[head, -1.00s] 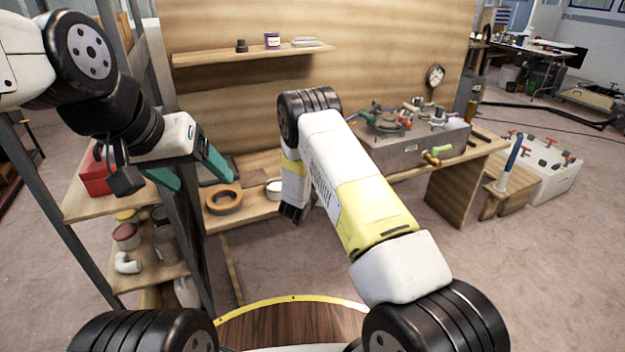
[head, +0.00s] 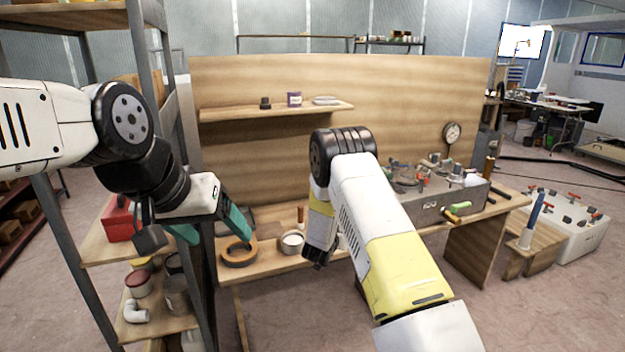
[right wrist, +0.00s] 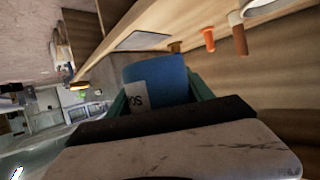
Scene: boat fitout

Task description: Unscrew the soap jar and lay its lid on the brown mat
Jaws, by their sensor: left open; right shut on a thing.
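The soap jar (right wrist: 158,82) shows in the right wrist view as a blue body with a white label reading "SO". It sits between the green fingers of my right gripper (right wrist: 160,95), which is shut on it. Its lid cannot be told apart. In the head view the right fingers and the jar are hidden behind my right arm. My left gripper (head: 212,228) is open and empty, its teal fingers apart in front of the bench's left end, near the shelf unit. I cannot make out the brown mat for certain.
A wall shelf (head: 270,112) holds small items. The left shelf unit's post (head: 195,215) is close to my left gripper.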

